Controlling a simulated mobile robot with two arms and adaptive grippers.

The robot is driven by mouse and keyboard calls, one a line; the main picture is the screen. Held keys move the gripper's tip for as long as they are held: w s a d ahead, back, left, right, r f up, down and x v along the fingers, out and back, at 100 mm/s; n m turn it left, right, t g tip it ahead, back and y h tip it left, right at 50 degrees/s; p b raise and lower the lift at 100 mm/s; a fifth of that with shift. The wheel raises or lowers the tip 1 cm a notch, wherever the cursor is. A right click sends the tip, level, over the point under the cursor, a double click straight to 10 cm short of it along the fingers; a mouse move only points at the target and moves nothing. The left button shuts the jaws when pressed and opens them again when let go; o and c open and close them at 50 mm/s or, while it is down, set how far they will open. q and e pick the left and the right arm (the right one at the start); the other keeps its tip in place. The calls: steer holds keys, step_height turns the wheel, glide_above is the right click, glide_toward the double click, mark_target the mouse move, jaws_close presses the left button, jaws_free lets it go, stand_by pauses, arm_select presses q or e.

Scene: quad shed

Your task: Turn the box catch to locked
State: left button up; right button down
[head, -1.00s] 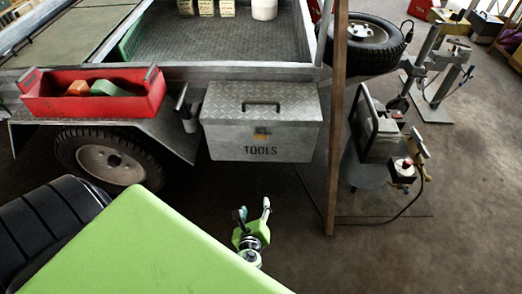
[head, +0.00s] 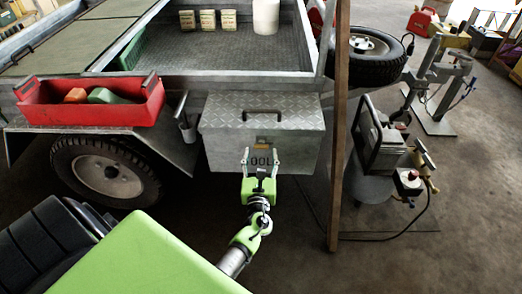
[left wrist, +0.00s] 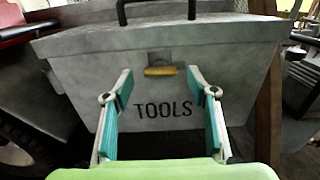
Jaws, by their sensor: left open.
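The grey metal tool box (head: 222,148) with a checker-plate lid and black handle hangs on the trailer's side. In the left wrist view the box (left wrist: 90,85) shows "TOOLS" on its front. Its catch, a small brass-coloured piece lying horizontally on a dark plate, (left wrist: 160,71) sits above the lettering, just under the lid. My left gripper (head: 262,152) is in front of the box, open and empty. In the wrist view its two fingers (left wrist: 160,92) stand either side of the lettering, with the catch between and slightly above the tips, apart from them. My right gripper is not in view.
A red tray (head: 95,110) with items stands left of the box, above a trailer wheel (head: 105,175). A wooden post (head: 337,150) rises close on the right. A compressor-like machine (head: 380,145) stands beyond it. Floor below the box is clear.

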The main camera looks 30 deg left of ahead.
mark_target(261, 148)
arm_select(q)
steer(key=x, duration=0.3)
steer(key=shift+w, duration=0.15)
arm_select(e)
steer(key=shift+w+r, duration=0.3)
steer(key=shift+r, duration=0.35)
arm_select(q)
steer(key=c, duration=1.1)
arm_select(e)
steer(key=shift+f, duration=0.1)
